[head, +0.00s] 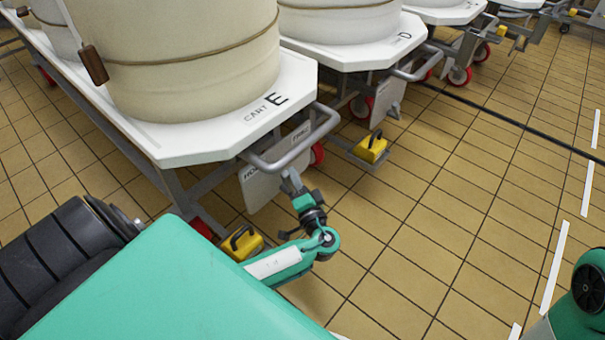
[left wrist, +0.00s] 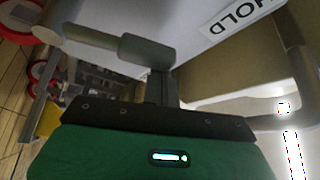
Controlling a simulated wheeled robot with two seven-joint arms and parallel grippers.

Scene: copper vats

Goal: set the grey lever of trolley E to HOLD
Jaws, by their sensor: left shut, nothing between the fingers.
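Trolley E (head: 190,140) has a white top marked CART E and carries a cream vat. A white plate (head: 262,180) hangs under its front edge, with HOLD at its left end and a second label, hard to read, at its right. The grey lever (left wrist: 92,38) runs sideways from a round hub, its thicker grip in front of my fingers; the HOLD label (left wrist: 236,17) is up to the right. My left gripper (head: 297,188) is shut with nothing between its fingers, close against the lever; contact is unclear. My right gripper is not in view.
A bent grey handle bar (head: 300,146) sticks out from trolley E just above my left gripper. Yellow pedals (head: 370,148) (head: 242,243) and red wheels sit low. Trolley D (head: 350,52) stands behind. The tiled floor to the right is open, crossed by a black cable (head: 500,121).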

